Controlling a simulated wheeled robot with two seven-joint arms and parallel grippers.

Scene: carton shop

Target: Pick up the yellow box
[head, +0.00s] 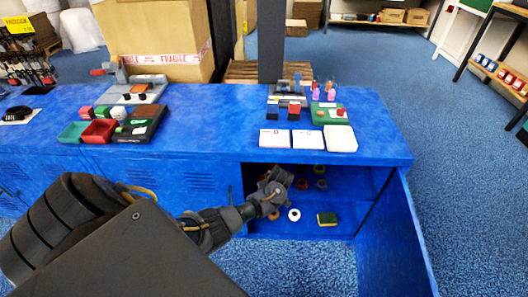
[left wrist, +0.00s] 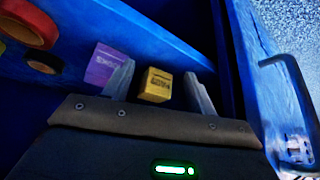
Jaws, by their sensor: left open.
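In the left wrist view the yellow box (left wrist: 155,85), with dark lettering on its face, is seen between the two fingers of my left gripper (left wrist: 160,76). The fingers are apart and the box looks beyond them, not clasped. In the head view my left gripper (head: 275,187) is at the opening of the blue cabinet (head: 220,183). My right gripper is not in view.
A purple box (left wrist: 104,65) stands just left of the yellow box, close to the left finger. Tape rolls (head: 294,215) lie in the cabinet; a red one (left wrist: 30,22) is at the wrist view's left. The open cabinet door (head: 395,240) bounds the right side.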

